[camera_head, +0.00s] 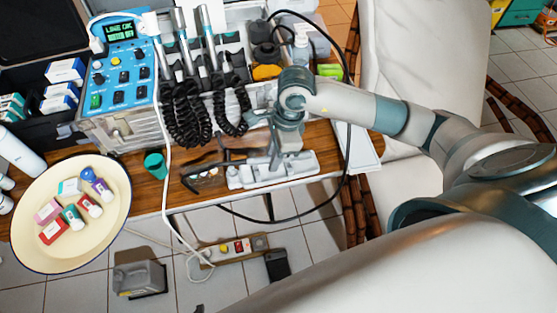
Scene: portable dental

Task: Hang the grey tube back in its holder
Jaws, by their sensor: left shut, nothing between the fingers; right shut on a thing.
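My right gripper (275,155) comes in from the right and points down over the table's front edge. It is shut on a slim grey piece that looks like the grey tube; my wrist and fingers hide most of it. A pale grey-white stand (303,166) lies along the table edge just under and around the fingers. I cannot tell whether the held piece touches it. I cannot tell which part is the tube's holder. My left gripper is not in view.
A black cable (349,110) loops right of my wrist and hangs below the table edge. Dark-framed glasses (205,172) and a teal cup (155,165) are left of the stand. A cream bowl (30,250) holds small bottles and boxes. A white chair (410,50) stands right.

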